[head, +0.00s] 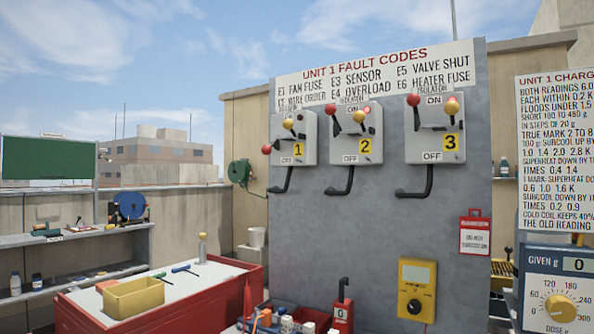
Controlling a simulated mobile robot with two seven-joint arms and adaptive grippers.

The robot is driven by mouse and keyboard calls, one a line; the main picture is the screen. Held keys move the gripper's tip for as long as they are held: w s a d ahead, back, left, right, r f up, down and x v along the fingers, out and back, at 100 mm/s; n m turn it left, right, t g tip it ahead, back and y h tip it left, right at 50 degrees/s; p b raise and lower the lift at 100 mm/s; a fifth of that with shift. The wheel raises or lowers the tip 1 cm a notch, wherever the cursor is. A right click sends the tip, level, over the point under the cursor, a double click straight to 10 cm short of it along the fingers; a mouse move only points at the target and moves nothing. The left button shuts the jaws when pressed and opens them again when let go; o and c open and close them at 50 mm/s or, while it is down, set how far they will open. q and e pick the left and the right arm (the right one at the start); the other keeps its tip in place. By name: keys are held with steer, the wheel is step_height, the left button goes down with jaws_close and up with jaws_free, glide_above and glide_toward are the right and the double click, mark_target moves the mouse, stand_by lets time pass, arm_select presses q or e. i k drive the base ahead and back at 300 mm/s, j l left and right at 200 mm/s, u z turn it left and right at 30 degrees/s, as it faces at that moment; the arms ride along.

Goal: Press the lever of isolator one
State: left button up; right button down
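Isolator one (306,151) is a light grey box with a yellow "1" label, the leftmost of three on a grey panel (375,235). Its lever's red knob (267,149) sits low at the box's left side, near the height of the "OFF" label. A yellow ball (289,123) shows at the box's upper part. Isolator two (347,147) and isolator three (421,142) have their red knobs high, near the "ON" labels. Neither of my grippers is in view.
A red cabinet (78,310) with a yellow bin (133,298) and hand tools stands at lower left. A yellow meter (416,275) and a red tag (474,237) are on the panel. A dosing box (553,270) stands at right.

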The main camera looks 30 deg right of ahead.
mark_target(266, 150)
steer(key=i+j+z, duration=1.05)
